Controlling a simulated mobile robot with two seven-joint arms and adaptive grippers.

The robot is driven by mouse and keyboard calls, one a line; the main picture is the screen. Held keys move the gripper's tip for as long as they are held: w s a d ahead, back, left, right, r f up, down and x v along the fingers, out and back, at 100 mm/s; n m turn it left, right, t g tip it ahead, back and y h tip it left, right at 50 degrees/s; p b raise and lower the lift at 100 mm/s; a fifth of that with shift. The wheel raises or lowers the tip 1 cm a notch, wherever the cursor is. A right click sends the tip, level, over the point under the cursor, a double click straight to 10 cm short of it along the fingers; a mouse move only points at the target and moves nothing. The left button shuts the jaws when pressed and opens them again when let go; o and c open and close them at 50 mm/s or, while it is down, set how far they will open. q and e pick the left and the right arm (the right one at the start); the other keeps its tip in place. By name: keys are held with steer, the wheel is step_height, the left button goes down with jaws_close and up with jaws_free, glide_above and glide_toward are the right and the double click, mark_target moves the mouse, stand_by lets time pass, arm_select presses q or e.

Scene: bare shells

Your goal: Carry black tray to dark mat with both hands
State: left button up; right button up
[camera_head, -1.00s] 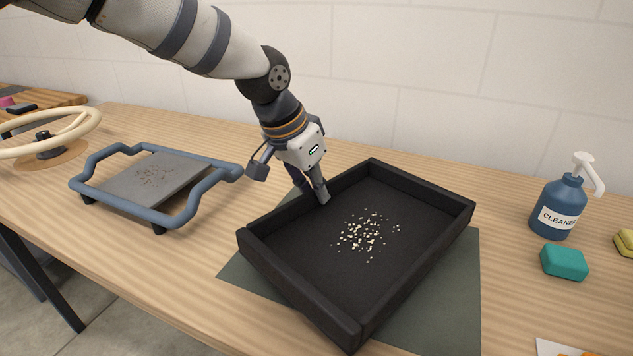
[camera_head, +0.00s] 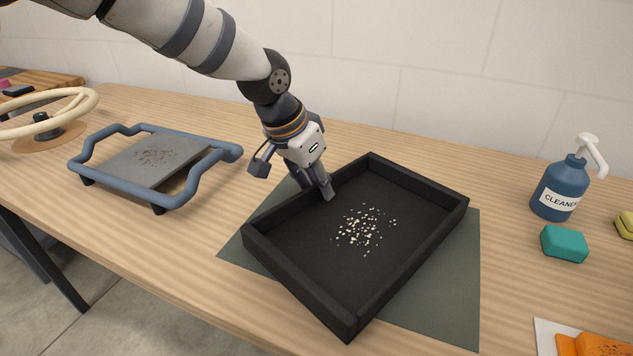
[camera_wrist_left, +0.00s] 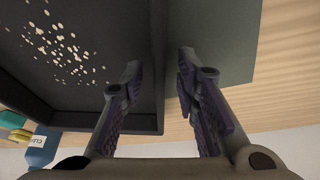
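The black tray (camera_head: 418,262) is level over the dark green mat (camera_head: 462,285), with its near corner past the mat's front edge; I cannot tell whether it touches. Small pale bits (camera_head: 362,230) lie in it. My left gripper (camera_head: 318,192) is at the tray's far left wall. In the left wrist view, my left gripper (camera_wrist_left: 160,85) has one finger inside the tray (camera_wrist_left: 115,30) and one outside over the mat (camera_wrist_left: 215,45), with gaps beside the wall. It is open around the wall, not pressing it. My right gripper is not in view.
A blue-handled rack with a grey plate (camera_head: 160,158) stands left, beside a cream wheel (camera_head: 45,112). At right are a cleaner bottle (camera_head: 560,190), a teal sponge (camera_head: 564,244) and an orange item on a white card (camera_head: 600,345). Table between rack and mat is clear.

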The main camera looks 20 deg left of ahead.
arm_select(q)
steer(key=p+v, duration=0.1)
steer(key=v, duration=1)
steer(key=shift+r, duration=0.4)
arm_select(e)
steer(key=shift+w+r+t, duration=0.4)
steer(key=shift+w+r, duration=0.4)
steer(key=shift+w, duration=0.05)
arm_select(q)
steer(key=shift+s+a, duration=0.1)
steer(key=shift+s, duration=0.05)
